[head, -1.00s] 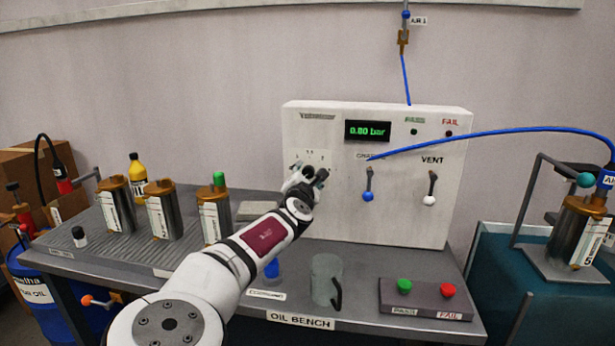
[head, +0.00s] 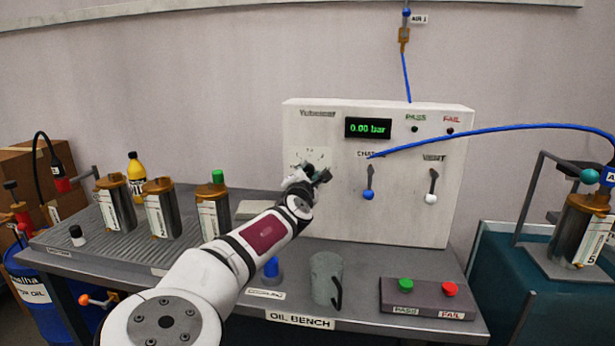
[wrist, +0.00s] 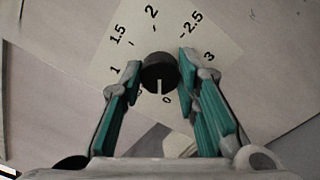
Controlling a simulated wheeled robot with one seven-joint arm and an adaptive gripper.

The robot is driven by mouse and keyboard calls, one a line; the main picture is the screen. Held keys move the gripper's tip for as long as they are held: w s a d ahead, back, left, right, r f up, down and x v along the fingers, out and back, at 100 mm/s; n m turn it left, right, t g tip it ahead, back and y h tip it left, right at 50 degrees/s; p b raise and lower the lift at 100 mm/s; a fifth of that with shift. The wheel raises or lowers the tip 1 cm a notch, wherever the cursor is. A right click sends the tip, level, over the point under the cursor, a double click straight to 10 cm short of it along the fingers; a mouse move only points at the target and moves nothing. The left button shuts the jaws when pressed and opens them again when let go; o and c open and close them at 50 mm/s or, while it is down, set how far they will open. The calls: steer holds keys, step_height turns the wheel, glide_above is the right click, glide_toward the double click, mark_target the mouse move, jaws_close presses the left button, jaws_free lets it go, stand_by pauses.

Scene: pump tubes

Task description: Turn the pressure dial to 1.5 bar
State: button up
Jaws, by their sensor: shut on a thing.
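The pressure dial (wrist: 160,72) is a round black knob with a white pointer line, on a white scale card marked 0 to 3. In the wrist view its pointer faces down, close to the 0 mark. My gripper (wrist: 160,66) has its teal-padded fingers on either side of the knob, shut on it. In the head view my gripper (head: 318,174) is at the left part of the white test panel (head: 320,225) and hides the dial and part of its card. The green display (head: 368,128) reads 0.00 bar.
Right of my gripper are the blue-tipped CHARGE lever (head: 368,184) and the white-tipped VENT lever (head: 431,188). A blue hose (head: 480,132) crosses the panel. A grey mug (head: 326,278) and a button box (head: 428,298) stand on the bench below.

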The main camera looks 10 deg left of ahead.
steer(key=m+b, duration=0.4)
steer(key=m, duration=0.3)
steer(key=shift+f, duration=0.2)
steer(key=m+b, duration=0.2)
steer(key=m, duration=0.2)
steer(key=m+b, duration=0.1)
steer(key=m, duration=0.3)
steer(key=shift+h, duration=0.3)
steer(key=m, duration=0.5)
steer(key=shift+r+m, duration=0.15)
steer(key=shift+m, duration=0.15)
steer(key=m+p, duration=0.1)
steer(key=m, duration=0.4)
steer(key=shift+h, duration=0.3)
steer(key=shift+a, duration=0.1)
steer(key=o, duration=1.2)
steer(key=shift+c, duration=0.2)
